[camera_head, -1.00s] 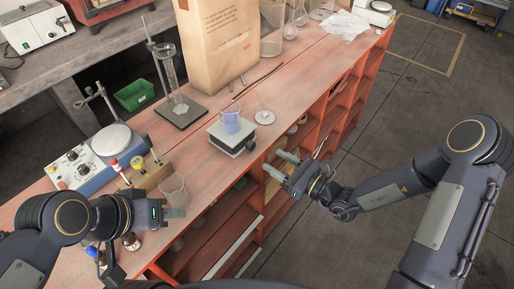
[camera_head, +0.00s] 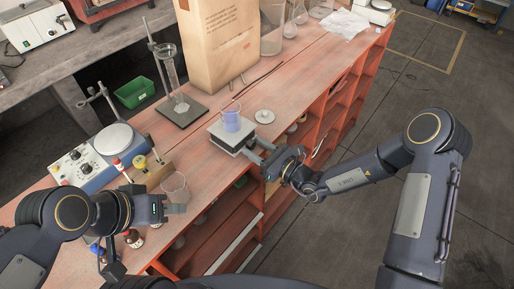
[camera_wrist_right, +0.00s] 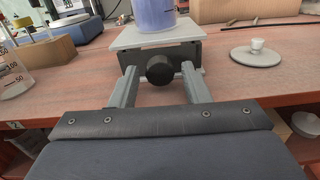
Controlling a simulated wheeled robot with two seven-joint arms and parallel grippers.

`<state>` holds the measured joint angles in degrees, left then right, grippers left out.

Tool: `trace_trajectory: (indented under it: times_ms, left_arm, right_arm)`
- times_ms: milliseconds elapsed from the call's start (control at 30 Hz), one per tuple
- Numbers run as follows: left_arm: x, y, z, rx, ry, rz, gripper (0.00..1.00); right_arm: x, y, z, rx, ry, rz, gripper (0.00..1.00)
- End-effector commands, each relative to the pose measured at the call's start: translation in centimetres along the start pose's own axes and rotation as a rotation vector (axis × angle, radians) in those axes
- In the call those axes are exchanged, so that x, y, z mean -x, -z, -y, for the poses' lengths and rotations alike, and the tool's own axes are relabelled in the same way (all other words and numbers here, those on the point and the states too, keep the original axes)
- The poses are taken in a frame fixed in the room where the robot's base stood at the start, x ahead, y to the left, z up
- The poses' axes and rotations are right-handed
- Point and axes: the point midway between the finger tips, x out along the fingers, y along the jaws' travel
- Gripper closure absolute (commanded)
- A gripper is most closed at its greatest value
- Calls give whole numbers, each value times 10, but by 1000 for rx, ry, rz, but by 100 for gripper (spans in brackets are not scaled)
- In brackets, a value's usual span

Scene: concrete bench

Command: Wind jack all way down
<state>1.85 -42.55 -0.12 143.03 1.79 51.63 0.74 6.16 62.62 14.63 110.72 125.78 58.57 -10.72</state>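The lab jack (camera_head: 232,139) stands on the red bench with a light top plate, held slightly above its base. A beaker of blue-violet liquid (camera_head: 231,121) stands on the plate. In the right wrist view the jack's black round knob (camera_wrist_right: 159,69) faces me, and the beaker's lower part (camera_wrist_right: 155,14) shows above. My right gripper (camera_head: 258,153) is at the jack's front right side. In the wrist view its fingers (camera_wrist_right: 160,86) are apart, one on each side of the knob, with gaps showing. My left gripper (camera_head: 176,204) hangs near the front edge; its opening is unclear.
An empty beaker (camera_head: 175,186) stands right by my left gripper. A lid with a knob (camera_head: 264,116) lies right of the jack. A stand with a glass cylinder (camera_head: 181,110) is behind left, and a paper bag (camera_head: 222,45) behind. Open floor lies right.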

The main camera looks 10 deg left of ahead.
Motion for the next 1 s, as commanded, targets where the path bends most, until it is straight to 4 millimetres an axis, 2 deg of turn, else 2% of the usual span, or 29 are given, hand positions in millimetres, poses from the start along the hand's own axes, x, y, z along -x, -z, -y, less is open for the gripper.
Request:
trace_trajectory:
  times_ms: [33,233,300,367,600,900,933,1000]
  left_arm:
    - [0,0,0,0,0,0,64]
    - [0,0,0,0,0,0,64]
    - [0,0,0,0,0,0,64]
    - [-2,-1,1,0,0,0,64]
    - [-20,-10,9,0,0,0,64]
    - [-18,-9,8,0,0,0,64]
    - [-18,-9,8,0,0,0,64]
    - [-18,-9,8,0,0,0,64]
  right_arm:
    - [0,0,0,0,0,0,65]
    - [0,0,0,0,0,0,91]
    - [0,0,0,1,0,0,96]
    - [0,1,0,17,0,0,96]
    - [0,3,1,231,0,1,96]
    - [0,0,1,251,0,-1,96]
    - [0,0,1,250,0,-1,69]
    - [0,0,1,250,0,-1,60]
